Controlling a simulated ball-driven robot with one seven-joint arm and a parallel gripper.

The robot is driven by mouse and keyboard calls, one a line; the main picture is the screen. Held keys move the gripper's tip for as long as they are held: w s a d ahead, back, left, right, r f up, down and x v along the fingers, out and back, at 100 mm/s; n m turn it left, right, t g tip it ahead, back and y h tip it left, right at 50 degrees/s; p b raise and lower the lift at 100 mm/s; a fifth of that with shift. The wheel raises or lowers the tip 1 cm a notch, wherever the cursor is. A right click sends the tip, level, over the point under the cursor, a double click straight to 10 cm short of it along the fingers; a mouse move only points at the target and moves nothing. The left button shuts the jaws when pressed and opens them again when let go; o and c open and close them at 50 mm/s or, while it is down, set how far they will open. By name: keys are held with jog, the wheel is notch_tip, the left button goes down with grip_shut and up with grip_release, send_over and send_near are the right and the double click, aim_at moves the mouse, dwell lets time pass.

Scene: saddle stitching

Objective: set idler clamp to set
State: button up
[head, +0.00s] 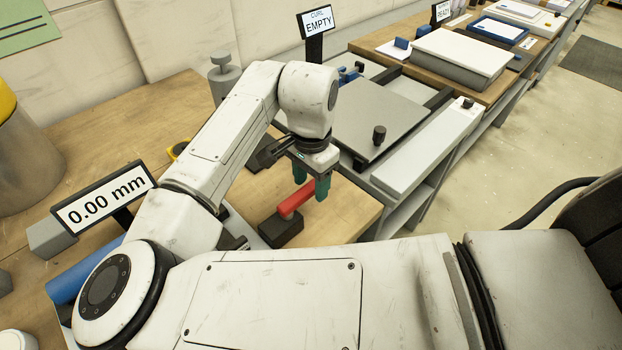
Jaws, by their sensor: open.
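The idler clamp appears to be the red lever (296,200) on a dark block (280,229), on the wooden bench near the middle of the head view. The lever slants up to the right from the block. My gripper (312,186) has green fingertips and is open, at the upper right end of the red lever. One finger is partly behind the lever end. I cannot tell whether the fingers touch the lever or stand around it. The clamp carries no label that I can read.
A display reading 0.00 mm (104,198) stands at the left. A grey plate with a black knob (379,134) lies right of my gripper, behind it a sign reading CURL EMPTY (318,23). A grey weight (223,76) stands behind my arm. Bare wood (345,205) lies right of the clamp.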

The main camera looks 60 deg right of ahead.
jog(key=shift+c, duration=0.3)
grip_shut()
